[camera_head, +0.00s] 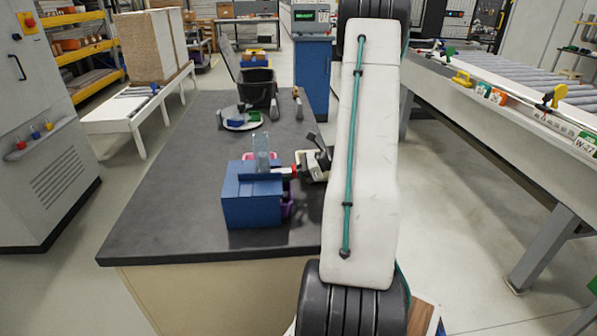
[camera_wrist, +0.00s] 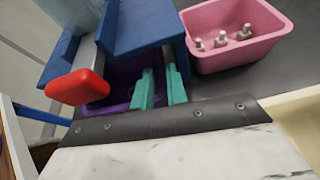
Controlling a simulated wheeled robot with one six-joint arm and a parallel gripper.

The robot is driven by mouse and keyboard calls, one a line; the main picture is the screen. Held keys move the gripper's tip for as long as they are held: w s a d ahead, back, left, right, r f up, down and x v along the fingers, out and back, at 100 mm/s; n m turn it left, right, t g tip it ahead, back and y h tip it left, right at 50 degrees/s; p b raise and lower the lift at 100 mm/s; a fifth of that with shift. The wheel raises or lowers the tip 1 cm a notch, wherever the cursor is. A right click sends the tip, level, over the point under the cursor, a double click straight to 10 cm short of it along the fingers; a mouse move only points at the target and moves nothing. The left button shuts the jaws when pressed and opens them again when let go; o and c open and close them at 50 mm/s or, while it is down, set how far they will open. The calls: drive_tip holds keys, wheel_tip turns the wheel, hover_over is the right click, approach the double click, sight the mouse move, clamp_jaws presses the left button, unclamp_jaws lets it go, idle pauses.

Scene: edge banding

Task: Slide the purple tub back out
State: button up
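The purple tub (camera_wrist: 125,82) sits under the blue housing (camera_wrist: 140,28), with only part of it showing in the wrist view. In the head view a small purple part of the tub (camera_head: 287,206) shows at the right side of the blue housing (camera_head: 251,205). My gripper (camera_wrist: 161,80) has two teal fingers at the tub's near right side. A narrow gap with purple in it shows between the fingers. I cannot tell whether they touch the tub wall.
A pink tub (camera_wrist: 240,58) with several pale pegs stands right of the housing. A red block (camera_wrist: 75,87) is at the housing's front left. A black bin (camera_head: 257,88) and a plate (camera_head: 241,121) are farther back on the dark table (camera_head: 165,200). The table's left side is clear.

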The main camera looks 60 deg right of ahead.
drive_tip(key=shift+w+a+f, duration=0.3)
drive_tip(key=shift+w+a, duration=0.1)
drive_tip(key=shift+w, duration=0.1)
clamp_jaws()
drive_tip(key=shift+d, duration=0.1)
